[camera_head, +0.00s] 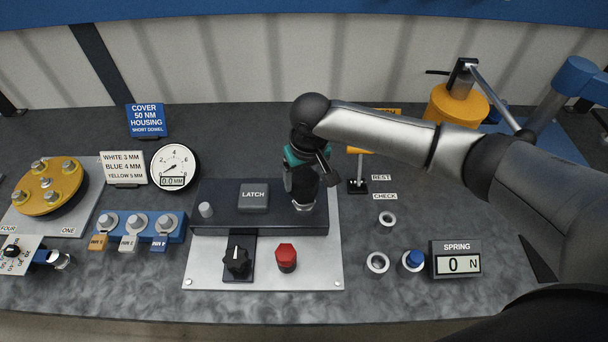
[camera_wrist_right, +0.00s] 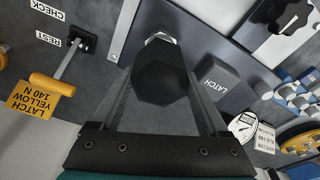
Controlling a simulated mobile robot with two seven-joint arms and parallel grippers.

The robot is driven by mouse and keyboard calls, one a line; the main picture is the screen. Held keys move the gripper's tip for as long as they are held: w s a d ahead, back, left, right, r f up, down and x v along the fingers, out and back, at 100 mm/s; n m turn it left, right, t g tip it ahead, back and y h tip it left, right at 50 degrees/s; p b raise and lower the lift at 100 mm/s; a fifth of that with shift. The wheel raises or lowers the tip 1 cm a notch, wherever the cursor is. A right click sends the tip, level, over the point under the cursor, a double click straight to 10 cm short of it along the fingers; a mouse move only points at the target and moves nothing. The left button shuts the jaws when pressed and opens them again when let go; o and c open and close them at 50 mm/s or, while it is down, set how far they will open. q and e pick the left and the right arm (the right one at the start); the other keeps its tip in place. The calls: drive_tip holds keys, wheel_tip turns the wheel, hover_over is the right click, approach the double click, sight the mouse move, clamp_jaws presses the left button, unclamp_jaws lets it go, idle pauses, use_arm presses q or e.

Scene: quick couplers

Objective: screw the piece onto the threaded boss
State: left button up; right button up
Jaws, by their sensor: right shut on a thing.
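The piece is a dark, faceted knob (camera_wrist_right: 160,78) between the two fingers of my right gripper (camera_wrist_right: 163,66) in the wrist view. My right gripper (camera_head: 304,200) is shut on it, over the right end of the black latch block (camera_head: 230,222). A bright metal part (camera_wrist_right: 160,38), apparently the threaded boss, shows just beyond the knob. In the head view, pale metal (camera_head: 308,207) shows beneath the gripper at that end of the block. I cannot tell whether the threads are engaged. My left gripper is not in view.
The LATCH button (camera_head: 254,195) and a grey peg (camera_head: 206,210) stand left of the gripper. A black dial (camera_head: 236,260) and red knob (camera_head: 286,257) are in front. The spring display (camera_head: 456,261) reads 0 N.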

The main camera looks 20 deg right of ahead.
drive_tip(key=shift+f, duration=0.7)
